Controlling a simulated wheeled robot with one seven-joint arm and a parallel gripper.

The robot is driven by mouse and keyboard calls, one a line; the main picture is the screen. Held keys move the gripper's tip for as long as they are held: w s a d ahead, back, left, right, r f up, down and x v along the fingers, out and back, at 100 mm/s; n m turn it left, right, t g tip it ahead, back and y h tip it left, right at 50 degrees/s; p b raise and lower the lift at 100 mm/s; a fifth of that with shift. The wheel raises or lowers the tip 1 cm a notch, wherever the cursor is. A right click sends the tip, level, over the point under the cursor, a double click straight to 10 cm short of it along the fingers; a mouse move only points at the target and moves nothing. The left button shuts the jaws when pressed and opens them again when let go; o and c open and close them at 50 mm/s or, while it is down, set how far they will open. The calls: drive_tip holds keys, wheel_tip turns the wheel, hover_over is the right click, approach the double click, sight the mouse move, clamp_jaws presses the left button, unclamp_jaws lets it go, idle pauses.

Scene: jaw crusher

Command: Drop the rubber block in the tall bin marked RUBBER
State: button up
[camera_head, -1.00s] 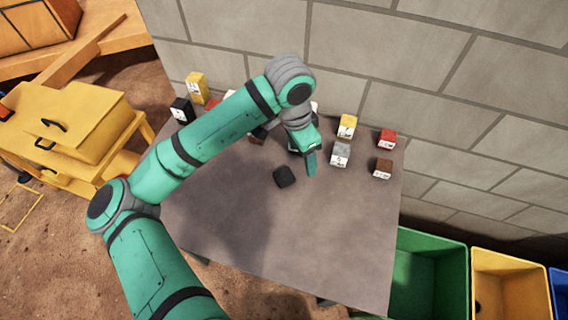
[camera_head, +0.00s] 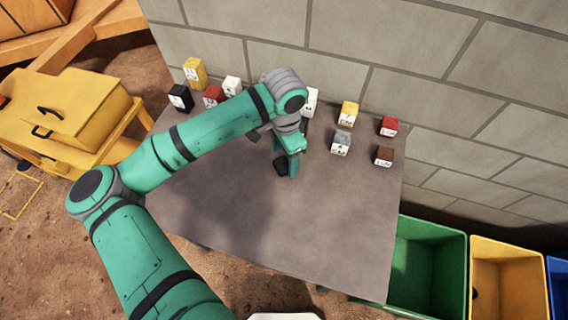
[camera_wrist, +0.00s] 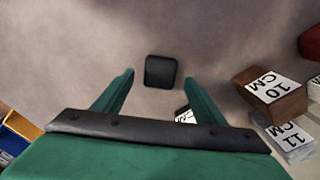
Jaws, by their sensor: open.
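A small black block (camera_head: 281,167), which looks like the rubber block, lies on the grey table, partly covered by my gripper (camera_head: 290,166) in the head view. In the wrist view the block (camera_wrist: 161,71) sits between and slightly beyond the tips of my open, empty gripper (camera_wrist: 159,78). No contact between fingers and block shows. Large open bins stand beyond the table's right end: green (camera_head: 432,230), yellow (camera_head: 508,250) and blue (camera_head: 558,275). I can read no RUBBER marking on any of them.
Several small labelled blocks stand along the wall side of the table (camera_head: 340,235), including a grey one (camera_head: 341,143) and a brown one (camera_head: 384,156). In the wrist view the brown block (camera_wrist: 270,95) reads 10 CM. The stone wall (camera_head: 430,60) bounds the back. The table front is clear.

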drive_tip(key=shift+f, duration=1.15)
drive_tip(key=c, duration=1.3)
drive_tip(key=shift+r, duration=0.15)
